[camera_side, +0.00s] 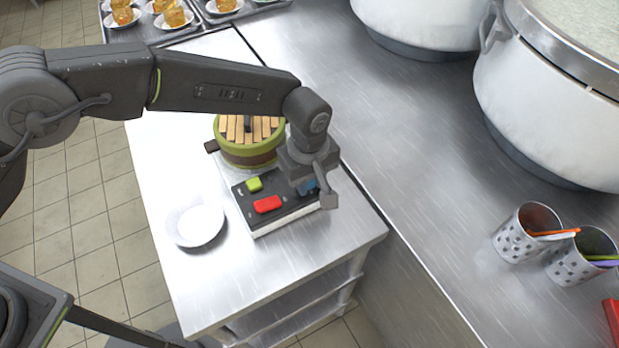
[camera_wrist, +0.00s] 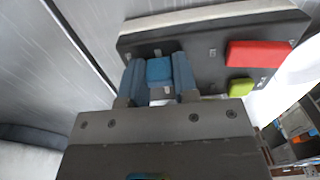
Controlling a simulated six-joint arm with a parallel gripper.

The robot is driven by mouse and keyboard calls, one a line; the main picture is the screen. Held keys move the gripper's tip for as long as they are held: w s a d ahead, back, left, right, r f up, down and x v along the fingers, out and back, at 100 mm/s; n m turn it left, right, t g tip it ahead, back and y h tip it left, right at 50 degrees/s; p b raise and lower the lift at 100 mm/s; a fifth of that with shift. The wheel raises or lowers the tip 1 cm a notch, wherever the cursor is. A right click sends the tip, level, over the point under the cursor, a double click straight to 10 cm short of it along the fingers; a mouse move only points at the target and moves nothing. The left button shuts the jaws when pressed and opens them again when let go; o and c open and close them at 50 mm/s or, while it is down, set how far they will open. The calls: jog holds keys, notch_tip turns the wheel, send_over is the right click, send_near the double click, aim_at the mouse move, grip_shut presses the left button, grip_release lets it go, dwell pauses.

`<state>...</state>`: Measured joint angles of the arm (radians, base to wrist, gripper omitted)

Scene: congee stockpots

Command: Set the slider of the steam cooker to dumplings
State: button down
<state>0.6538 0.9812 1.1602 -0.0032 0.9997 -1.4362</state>
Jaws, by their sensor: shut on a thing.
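The steam cooker (camera_side: 235,152) is a round green pot with wooden slats on top. In front of it is a dark control panel (camera_side: 285,214) with a light front edge, also in the wrist view (camera_wrist: 205,50). The panel carries a green slider (camera_side: 254,184), a red slider (camera_side: 267,204) and a blue slider (camera_wrist: 159,70). My gripper (camera_wrist: 158,80) is shut on the blue slider, with a blue finger on each side of it. In the side view my gripper (camera_side: 308,186) mostly hides that slider. Small pale marks lie on the panel, too small to read.
A white bowl (camera_side: 195,226) stands left of the panel on the steel table (camera_side: 180,285). Large stockpots (camera_side: 550,100) and perforated cups (camera_side: 525,232) stand on the counter at right. Trays with plates of food (camera_side: 123,18) are at the back. The table's front is clear.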

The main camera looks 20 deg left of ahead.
jog(key=w+a, duration=0.3)
jog(key=shift+w+a, duration=0.35)
jog(key=shift+a, duration=0.05)
jog(key=c, duration=0.9)
grip_release()
notch_tip(320, 180, up, 14)
jog(key=shift+f, duration=0.1)
